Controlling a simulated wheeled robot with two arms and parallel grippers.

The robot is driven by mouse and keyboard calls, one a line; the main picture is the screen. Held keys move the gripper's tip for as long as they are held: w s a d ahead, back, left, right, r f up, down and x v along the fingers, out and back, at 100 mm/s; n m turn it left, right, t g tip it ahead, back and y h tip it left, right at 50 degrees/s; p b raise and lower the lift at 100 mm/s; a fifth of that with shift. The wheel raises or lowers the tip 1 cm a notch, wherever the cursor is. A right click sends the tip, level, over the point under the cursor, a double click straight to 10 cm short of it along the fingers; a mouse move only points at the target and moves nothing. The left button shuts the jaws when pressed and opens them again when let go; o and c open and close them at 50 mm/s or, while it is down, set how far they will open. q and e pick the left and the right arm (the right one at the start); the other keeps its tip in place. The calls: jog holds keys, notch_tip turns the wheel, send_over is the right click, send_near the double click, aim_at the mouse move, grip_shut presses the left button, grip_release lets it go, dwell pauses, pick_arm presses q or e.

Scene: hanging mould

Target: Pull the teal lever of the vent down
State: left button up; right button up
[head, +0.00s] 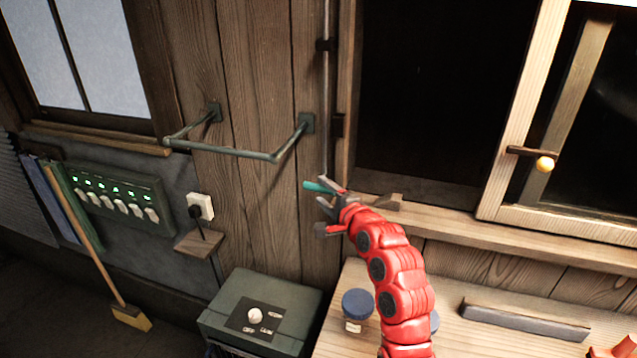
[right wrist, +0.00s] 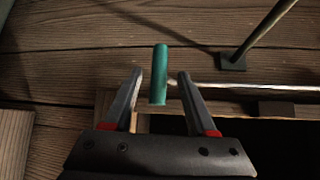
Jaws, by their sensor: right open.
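The teal lever (head: 313,186) sticks out to the left at the lower end of a thin upright metal rod (head: 325,100) on the plank wall. My right gripper (head: 330,199) is right at the lever, its red-marked fingers apart. In the right wrist view the lever's teal handle (right wrist: 159,85) shows between the two open fingers of my right gripper (right wrist: 160,76), with a gap on each side. The thin rod (right wrist: 245,88) runs off to the right there. I cannot tell exactly how deep the handle sits between the fingers. My left gripper is not in view.
A bent metal rail (head: 225,150) juts from the wall left of the lever. The window sill (head: 450,222) lies to the right. Below are a green box (head: 225,310), a blue-lidded jar (head: 357,304) and a wooden bench (head: 470,340). A switch panel (head: 118,198) hangs at left.

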aim_at(321, 192)
jog(key=shift+p+x, duration=0.35)
jog(key=shift+x, duration=1.3)
grip_shut()
jog(key=shift+f, duration=0.15)
